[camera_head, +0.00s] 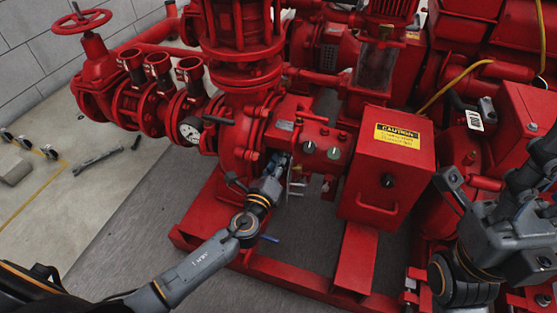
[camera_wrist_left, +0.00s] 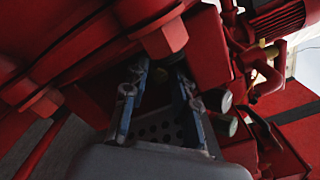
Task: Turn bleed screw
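My left gripper (camera_head: 280,164) reaches up to the red pump body (camera_head: 238,138), beside its small fittings. In the left wrist view its two blue-grey fingers (camera_wrist_left: 158,95) stand apart, with a dark gap between them. A red hex bolt head (camera_wrist_left: 165,38) sits just beyond the fingertips. I cannot make out for certain which small part is the bleed screw; the area between the fingers is in shadow. My right gripper (camera_head: 487,180) is at the right of the head view, its fingers spread, in front of red machinery and away from the left gripper.
A red box with a yellow caution label (camera_head: 397,136) stands right of the left gripper. Two round knobs, one of them green (camera_head: 333,153), sit close by. A pressure gauge (camera_head: 190,131) and a red handwheel (camera_head: 82,22) are at left.

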